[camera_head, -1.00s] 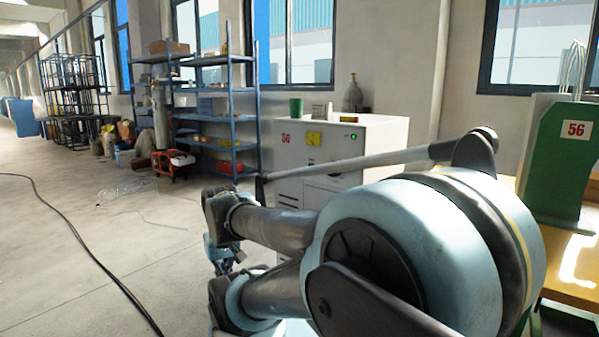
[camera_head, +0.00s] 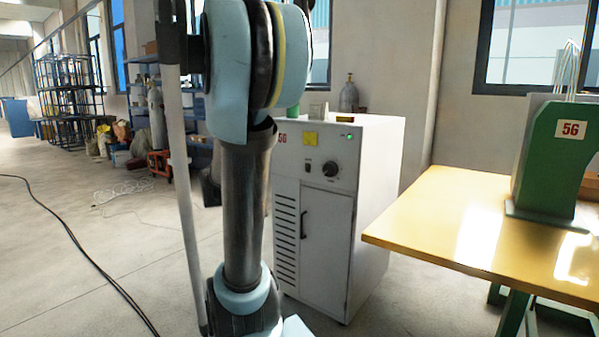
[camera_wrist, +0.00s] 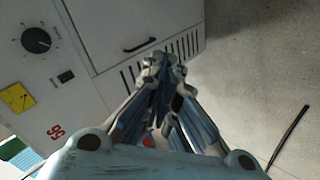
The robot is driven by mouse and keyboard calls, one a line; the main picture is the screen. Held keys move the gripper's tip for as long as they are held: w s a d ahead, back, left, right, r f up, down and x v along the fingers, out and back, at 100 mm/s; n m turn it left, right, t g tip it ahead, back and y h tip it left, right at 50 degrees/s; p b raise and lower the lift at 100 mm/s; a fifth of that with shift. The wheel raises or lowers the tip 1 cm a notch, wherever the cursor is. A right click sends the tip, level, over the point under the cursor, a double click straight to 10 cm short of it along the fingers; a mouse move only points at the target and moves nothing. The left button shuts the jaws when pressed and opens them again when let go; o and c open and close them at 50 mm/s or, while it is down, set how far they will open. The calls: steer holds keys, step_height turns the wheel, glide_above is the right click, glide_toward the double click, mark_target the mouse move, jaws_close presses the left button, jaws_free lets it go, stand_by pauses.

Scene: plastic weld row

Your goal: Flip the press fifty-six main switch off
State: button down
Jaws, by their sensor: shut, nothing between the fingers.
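The white cabinet (camera_head: 375,170) carries a partly covered red 56 label, which shows whole in the wrist view (camera_wrist: 55,132). Its front has a round black knob (camera_head: 331,170) with a light pointer mark and a small black switch (camera_head: 307,167). The wrist view also shows the knob (camera_wrist: 36,40) and the small switch (camera_wrist: 66,76). I cannot tell which of the two is the main switch. A green lamp (camera_head: 348,137) glows above the knob. My gripper (camera_wrist: 161,62) is shut and empty, in front of the cabinet's vents, right of the switch in the wrist view. My arm hides it in the head view.
A yellow sign (camera_head: 310,138) is on the panel. The cabinet door has a black handle (camera_head: 303,223). A wooden table (camera_head: 430,220) with a green machine (camera_head: 550,165), also labelled 56, stands to the right. Black cable (camera_head: 75,245) lies on the floor at left.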

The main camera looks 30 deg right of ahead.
mark_target(305, 165)
steer(key=w+d+r+n+t+h, duration=0.1)
steer(key=w+d+n+h, duration=0.1)
steer(key=w+d+h, duration=0.3)
steer(key=w+d+r+n+t+h, duration=0.2)
steer(key=w+d+h, duration=0.2)
steer(key=w+d, duration=1)
steer(key=shift+w+n+h, duration=0.4)
steer(key=shift+w, duration=0.15)
steer(key=x, duration=1.4)
steer(key=shift+w+r, duration=0.1)
steer(key=shift+w, duration=0.05)
